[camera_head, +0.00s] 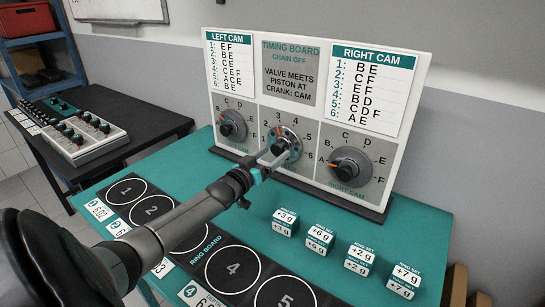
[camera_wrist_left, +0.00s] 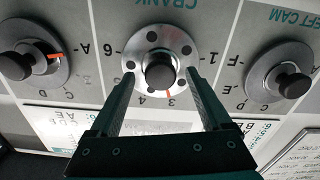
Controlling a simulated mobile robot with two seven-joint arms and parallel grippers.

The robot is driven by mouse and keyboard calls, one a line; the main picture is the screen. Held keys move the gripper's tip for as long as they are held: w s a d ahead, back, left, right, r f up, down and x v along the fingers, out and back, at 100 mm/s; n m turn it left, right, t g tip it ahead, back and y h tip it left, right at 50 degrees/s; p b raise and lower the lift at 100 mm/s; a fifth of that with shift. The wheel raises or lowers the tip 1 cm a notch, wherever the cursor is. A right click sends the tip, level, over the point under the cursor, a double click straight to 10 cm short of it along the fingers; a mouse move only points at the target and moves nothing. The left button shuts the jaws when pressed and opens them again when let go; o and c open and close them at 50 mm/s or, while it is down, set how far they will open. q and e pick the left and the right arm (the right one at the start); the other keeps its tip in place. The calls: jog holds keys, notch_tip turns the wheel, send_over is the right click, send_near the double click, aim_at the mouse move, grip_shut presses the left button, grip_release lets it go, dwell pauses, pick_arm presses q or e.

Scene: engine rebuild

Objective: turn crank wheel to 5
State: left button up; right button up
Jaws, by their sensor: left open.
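The crank wheel (camera_head: 284,146) is a silver disc with a black knob in the middle of the timing board (camera_head: 246,103). Its orange mark points at about 3 on the dial. In the left wrist view the crank wheel (camera_wrist_left: 152,50) appears upside down, with the mark beside the 3. My left gripper (camera_head: 275,160) is open in front of the wheel. In the left wrist view its fingers (camera_wrist_left: 160,77) lie on either side of the black knob, with a gap visible at each side. My right gripper is out of view.
The left cam dial (camera_head: 232,125) and right cam dial (camera_head: 350,165) flank the wheel closely. Several small white-and-teal weight blocks (camera_head: 320,239) stand on the teal bench. A black mat (camera_head: 207,262) with numbered circles lies under my left arm. A side table (camera_head: 97,100) holds a control box.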

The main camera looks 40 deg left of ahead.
pick_arm(q)
jog(key=shift+w, duration=0.25)
grip_shut()
dwell(0.7)
